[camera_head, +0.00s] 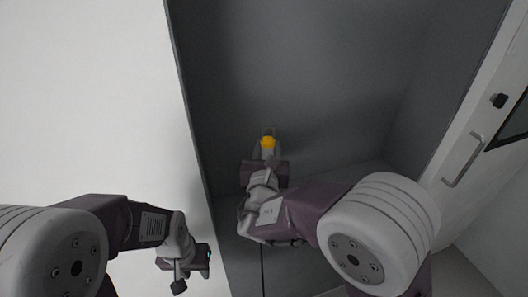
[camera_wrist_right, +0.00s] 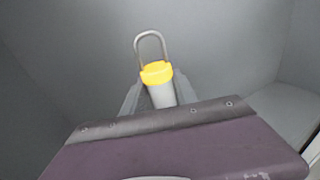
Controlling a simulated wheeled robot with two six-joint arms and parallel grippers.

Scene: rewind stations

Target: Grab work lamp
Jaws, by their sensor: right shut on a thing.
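The work lamp (camera_head: 268,143) has a yellow collar and a thin metal hook loop on top. It stands inside a grey recess in the head view. In the right wrist view the lamp (camera_wrist_right: 158,75) stands upright, its grey body below the yellow collar partly hidden behind my gripper. My right gripper (camera_head: 267,156) is shut on the lamp's body, just below the collar. My left gripper (camera_head: 207,262) is away to the left, in front of the white panel; its fingers are too small and angled to tell open from shut.
The grey recess wall (camera_head: 300,70) surrounds the lamp at the back and sides. A white panel (camera_head: 90,90) borders it on the left. A white door with a handle (camera_head: 463,160) and a black knob (camera_head: 499,100) stands at the right. The space above the lamp is clear.

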